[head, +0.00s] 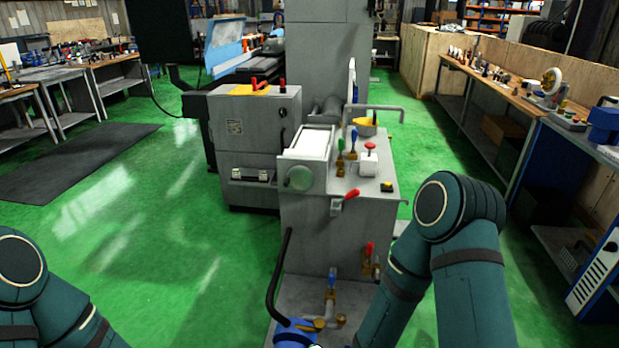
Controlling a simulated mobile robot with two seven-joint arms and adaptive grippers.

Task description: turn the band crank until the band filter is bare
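A grey machine unit (330,235) stands in the middle of the head view. A white band (308,144), which looks like the band filter, lies in the frame on its top left. Its surface looks plain white; fine detail is too small to tell. A pale green round disc (299,178) sits on the front below the band. A red-handled lever (351,195) sticks out of the front to the right of the disc; I cannot tell whether this is the band crank. My arms show at lower left and lower right, but both grippers are out of view.
Green and blue levers (353,141), a red-topped block (369,158) and a yellow-topped part (367,124) sit on the unit. Below are a blue-handled valve (332,281), a red-handled valve (369,252) and a black hose (274,275). Green floor (170,250) is clear at left.

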